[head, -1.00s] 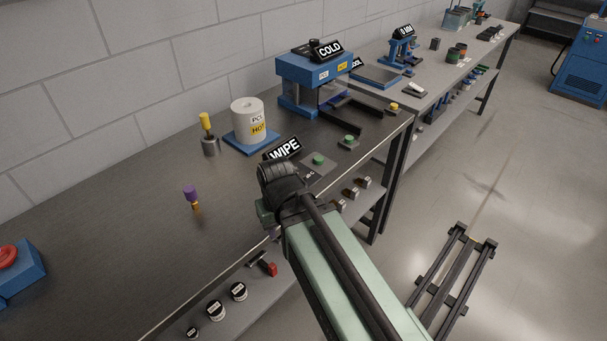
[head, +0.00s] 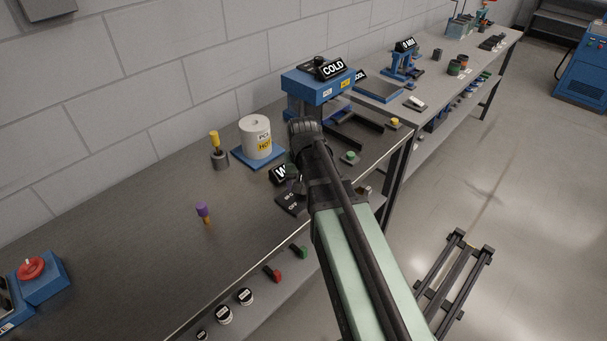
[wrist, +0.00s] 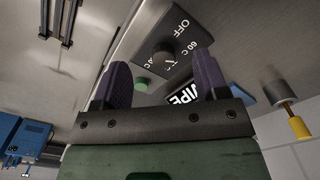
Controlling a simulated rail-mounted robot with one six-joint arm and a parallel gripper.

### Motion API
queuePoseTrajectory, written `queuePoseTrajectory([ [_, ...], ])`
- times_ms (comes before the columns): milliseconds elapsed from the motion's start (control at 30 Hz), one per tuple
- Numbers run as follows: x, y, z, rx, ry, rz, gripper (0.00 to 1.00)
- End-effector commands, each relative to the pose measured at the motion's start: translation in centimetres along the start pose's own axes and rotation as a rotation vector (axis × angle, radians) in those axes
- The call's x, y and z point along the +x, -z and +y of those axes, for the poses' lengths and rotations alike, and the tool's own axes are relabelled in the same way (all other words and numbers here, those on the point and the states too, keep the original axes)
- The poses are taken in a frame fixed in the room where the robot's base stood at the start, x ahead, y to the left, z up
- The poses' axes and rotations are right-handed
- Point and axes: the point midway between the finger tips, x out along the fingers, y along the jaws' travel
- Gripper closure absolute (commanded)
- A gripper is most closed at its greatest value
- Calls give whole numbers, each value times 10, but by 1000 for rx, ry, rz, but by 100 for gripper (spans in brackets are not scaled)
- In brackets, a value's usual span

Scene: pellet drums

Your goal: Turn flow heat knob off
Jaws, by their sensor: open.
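In the wrist view a dark round knob (wrist: 160,57) stands on a dark panel (wrist: 137,40) with white marks reading OFF and 60 C. My gripper (wrist: 160,66) is open and empty, its two purple fingers spread wide. The knob appears between the fingertips and beyond them; I cannot tell how far off it is. I cannot read its pointer setting surely.
A green button (wrist: 140,84) appears close to the knob. A WIPE sign (wrist: 185,97) stands beside the panel. A white roll (head: 256,138), a yellow-handled tool (head: 215,143) and a blue COLD press (head: 317,84) are on the bench (head: 130,215). Its left part is largely clear.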

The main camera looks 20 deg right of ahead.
Motion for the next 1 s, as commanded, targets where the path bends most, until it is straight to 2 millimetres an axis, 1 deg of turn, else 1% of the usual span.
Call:
queuePoseTrajectory([
  [33, -24, 45, 6, 107, 1, -1, 33],
  [67, -21, 56, 7, 165, 1, -1, 33],
  [100, -13, 63, 5, 230, 1, -1, 33],
  [200, -11, 55, 5, 301, 1, -1, 33],
  [267, -9, 55, 5, 302, 1, -1, 33],
  [367, -1, 54, 4, 300, 1, -1, 33],
  [467, 15, 54, 4, 299, 1, -1, 33],
  [700, 73, 54, 4, 297, 1, -1, 33],
  [800, 92, 54, 4, 297, 1, -1, 33],
  [900, 100, 54, 4, 296, 1, -1, 33],
  [1000, 100, 54, 4, 296, 1, -1, 33],
])
